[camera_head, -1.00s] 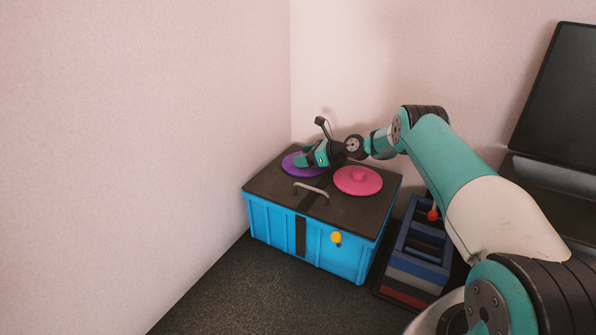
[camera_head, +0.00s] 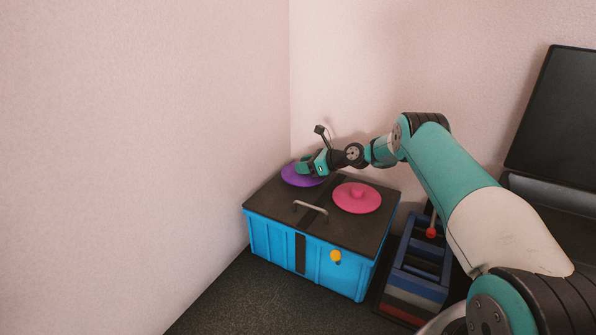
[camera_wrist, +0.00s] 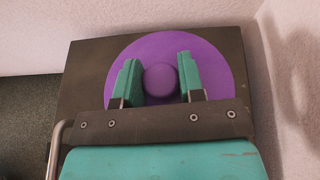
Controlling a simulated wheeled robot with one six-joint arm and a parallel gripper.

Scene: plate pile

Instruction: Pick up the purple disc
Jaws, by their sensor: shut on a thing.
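The purple disc (camera_head: 289,176) is at the back left of the dark lid of a blue box and appears slightly raised above it. In the wrist view, the purple disc (camera_wrist: 220,65) has a round knob (camera_wrist: 160,80) at its middle. My gripper (camera_head: 304,168) is over the disc, and its two teal fingers (camera_wrist: 160,78) are shut on the knob from both sides. The underside of the disc is hidden.
A pink disc (camera_head: 345,201) lies on the right of the lid (camera_head: 283,208), with a metal handle (camera_head: 310,207) at the front. Walls stand close behind and to the left. A blue crate (camera_head: 410,281) stands right of the box (camera_head: 270,236).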

